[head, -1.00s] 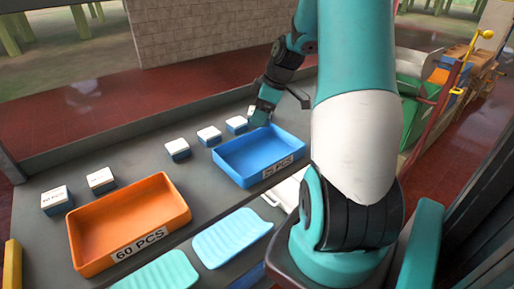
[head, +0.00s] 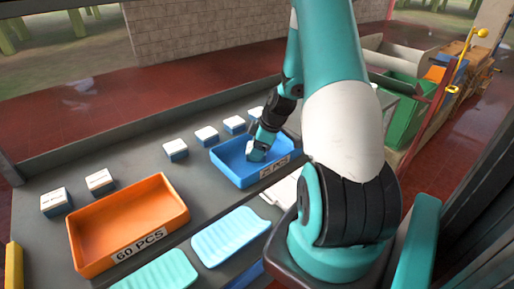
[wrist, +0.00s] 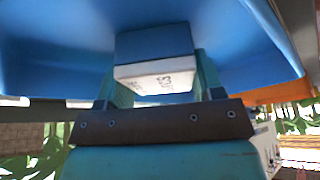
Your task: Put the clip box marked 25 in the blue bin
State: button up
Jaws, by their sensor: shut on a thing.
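The blue bin (head: 228,169) stands on the grey table, with a white label on its front; it also fills much of the wrist view (wrist: 60,55). My gripper (head: 257,150) is inside the outline of the blue bin in the head view. It is shut on a small clip box with a blue body and a white lid (wrist: 155,75), seen between the fingers in the wrist view. The lid bears dark print too blurred to read. I cannot tell whether the box touches the bin floor.
Several white-lidded boxes stand in a row behind the bin, such as this near one (head: 176,149). Two more (head: 54,201) stand at the left. An orange bin marked 60 PCS (head: 170,212) is left of the blue bin. Ribbed trays (head: 230,236) lie in front.

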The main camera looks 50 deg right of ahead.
jog(key=shift+f, duration=0.15)
jog(key=o, duration=0.9)
